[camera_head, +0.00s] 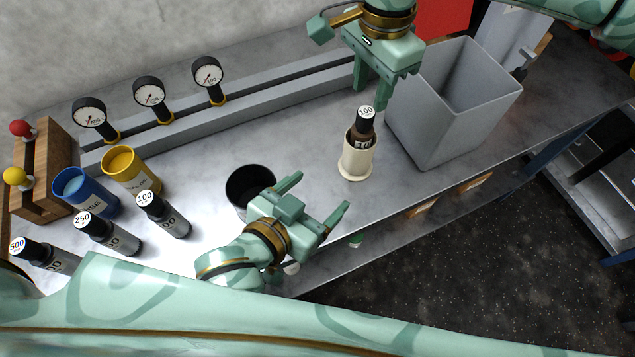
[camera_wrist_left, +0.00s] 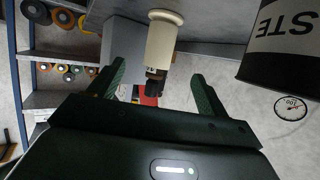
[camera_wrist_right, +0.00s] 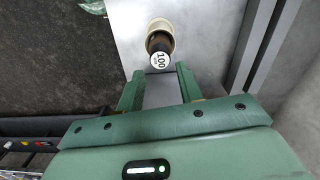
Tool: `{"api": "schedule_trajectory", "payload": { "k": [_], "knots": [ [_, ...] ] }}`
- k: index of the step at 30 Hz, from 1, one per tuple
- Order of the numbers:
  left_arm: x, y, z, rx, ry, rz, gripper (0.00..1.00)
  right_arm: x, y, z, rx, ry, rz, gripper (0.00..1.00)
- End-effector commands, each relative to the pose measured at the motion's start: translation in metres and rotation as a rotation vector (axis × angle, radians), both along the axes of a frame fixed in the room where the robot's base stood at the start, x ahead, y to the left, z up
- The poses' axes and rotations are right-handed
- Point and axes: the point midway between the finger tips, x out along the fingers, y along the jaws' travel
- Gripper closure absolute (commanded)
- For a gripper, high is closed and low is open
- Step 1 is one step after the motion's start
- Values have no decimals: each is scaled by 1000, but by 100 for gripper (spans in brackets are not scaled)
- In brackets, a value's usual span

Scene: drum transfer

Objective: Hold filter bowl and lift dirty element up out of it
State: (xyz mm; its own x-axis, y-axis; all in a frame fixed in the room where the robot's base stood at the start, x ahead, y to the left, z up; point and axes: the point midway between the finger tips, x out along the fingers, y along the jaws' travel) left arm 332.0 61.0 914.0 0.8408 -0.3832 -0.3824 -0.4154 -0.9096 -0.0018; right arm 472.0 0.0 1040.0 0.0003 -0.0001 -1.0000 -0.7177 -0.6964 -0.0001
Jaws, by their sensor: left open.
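The cream filter bowl (camera_head: 355,162) stands upright on the bench, right of centre. The dirty element (camera_head: 363,126), brown with a black cap marked 100, sits in it with its top sticking out. My left gripper (camera_head: 320,197) is open and empty, left of and nearer than the bowl. In the left wrist view the bowl (camera_wrist_left: 163,42) shows beyond the spread fingers, apart from them. My right gripper (camera_head: 377,93) is above the element, its fingers spread and empty. In the right wrist view the element's cap (camera_wrist_right: 159,61) lies just beyond the fingertips.
A grey open bin (camera_head: 455,125) stands close right of the bowl. A black drum (camera_head: 240,190) is beside my left gripper. Capped black cartridges (camera_head: 165,218), a blue cup (camera_head: 85,195) and a yellow cup (camera_head: 130,172) stand left. A rail with gauges (camera_head: 150,92) runs behind.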

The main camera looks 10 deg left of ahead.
Motion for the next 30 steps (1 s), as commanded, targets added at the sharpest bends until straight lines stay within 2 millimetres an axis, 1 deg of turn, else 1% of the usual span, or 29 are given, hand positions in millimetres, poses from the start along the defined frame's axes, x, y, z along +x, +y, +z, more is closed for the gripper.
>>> {"api": "schedule_trajectory", "payload": {
  "k": [2,5,15,21,25,30],
  "knots": [
    [6,0,-3,-3,-1,15,23,0,0,0,0,0,0,64],
    [20,-6,-8,-4,-2,14,23,0,0,0,0,0,0,64],
    [86,-36,-39,-2,-1,10,23,0,0,0,0,0,0,64],
    [118,-51,-53,-3,0,10,23,0,0,0,0,0,0,64],
    [130,-56,-59,-2,1,10,23,0,0,0,0,0,0,64],
    [136,-59,-62,-3,1,9,23,0,0,0,0,0,0,64]
  ]
}}
